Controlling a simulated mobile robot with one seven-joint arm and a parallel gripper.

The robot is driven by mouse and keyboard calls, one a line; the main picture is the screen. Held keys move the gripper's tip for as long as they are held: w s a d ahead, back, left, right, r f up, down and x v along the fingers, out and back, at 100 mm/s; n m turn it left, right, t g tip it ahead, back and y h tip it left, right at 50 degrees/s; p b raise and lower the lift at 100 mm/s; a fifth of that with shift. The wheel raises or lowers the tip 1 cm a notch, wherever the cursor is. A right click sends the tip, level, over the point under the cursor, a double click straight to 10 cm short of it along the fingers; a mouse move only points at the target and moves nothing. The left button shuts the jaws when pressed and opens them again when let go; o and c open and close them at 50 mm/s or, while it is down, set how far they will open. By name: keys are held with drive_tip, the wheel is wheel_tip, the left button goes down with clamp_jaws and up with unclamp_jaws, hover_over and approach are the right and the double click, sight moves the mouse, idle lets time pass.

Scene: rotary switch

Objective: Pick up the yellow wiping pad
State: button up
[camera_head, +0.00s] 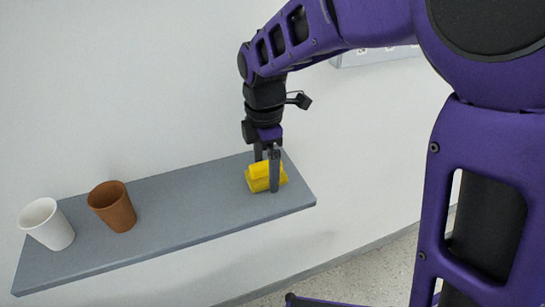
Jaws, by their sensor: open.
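The yellow wiping pad (260,184) sits on the grey shelf (184,205) near its right end. My gripper (267,172) points down over the pad from above. Its two fingers are apart, one on the near right side of the pad and one behind it. The near finger covers part of the pad, and the far finger is partly hidden. The pad appears to rest on the shelf between the fingers. I cannot tell whether the fingers touch it.
A brown cup (113,207) and a white cup (47,224) stand on the left part of the shelf. The shelf between the brown cup and the pad is clear. A white wall (130,80) rises behind. A pale panel (375,56) is partly hidden behind my arm.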

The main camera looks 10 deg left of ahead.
sight(266, 163)
drive_tip(key=shift+f, duration=0.25)
drive_tip(key=c, duration=1.3)
wheel_tip(266, 163, up, 10)
drive_tip(key=shift+r+p, duration=0.1)
drive_tip(key=shift+p, duration=0.7)
drive_tip(key=o, duration=0.9)
drive_tip(key=shift+c, duration=0.2)
drive_tip(key=c, duration=0.7)
drive_tip(key=shift+s, duration=0.1)
